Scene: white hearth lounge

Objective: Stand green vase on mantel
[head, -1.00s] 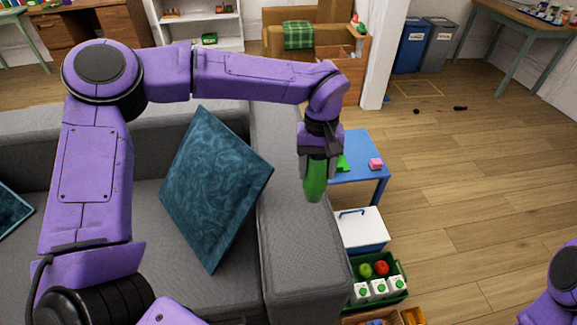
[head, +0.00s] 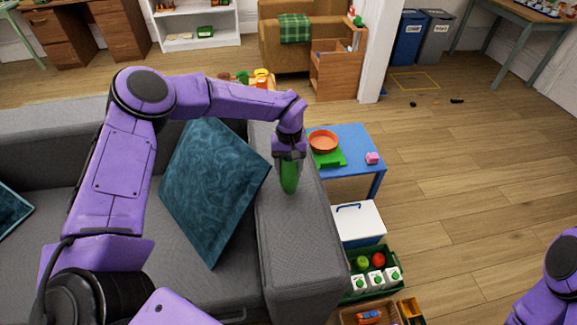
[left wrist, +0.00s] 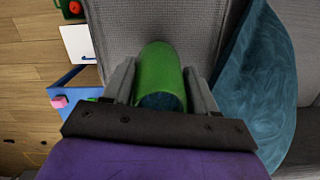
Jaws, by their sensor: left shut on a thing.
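The green vase (head: 289,178) is held in my left gripper (head: 289,160), over or at the grey sofa's armrest in the head view. In the left wrist view the vase (left wrist: 160,75) sits between the two grey fingers of my left gripper (left wrist: 160,92), and its open end faces the camera. I cannot tell whether its far end touches the armrest. Part of my right arm (head: 550,280) shows at the lower right of the head view, but its gripper is out of view. No mantel can be made out.
The grey sofa (head: 300,250) with a teal cushion (head: 212,190) fills the left. A blue table (head: 350,143) bears an orange bowl (head: 323,140) and a pink block (head: 372,158). A white box (head: 358,222) and a green crate (head: 392,258) stand beside the armrest. Wooden floor at right is mostly clear.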

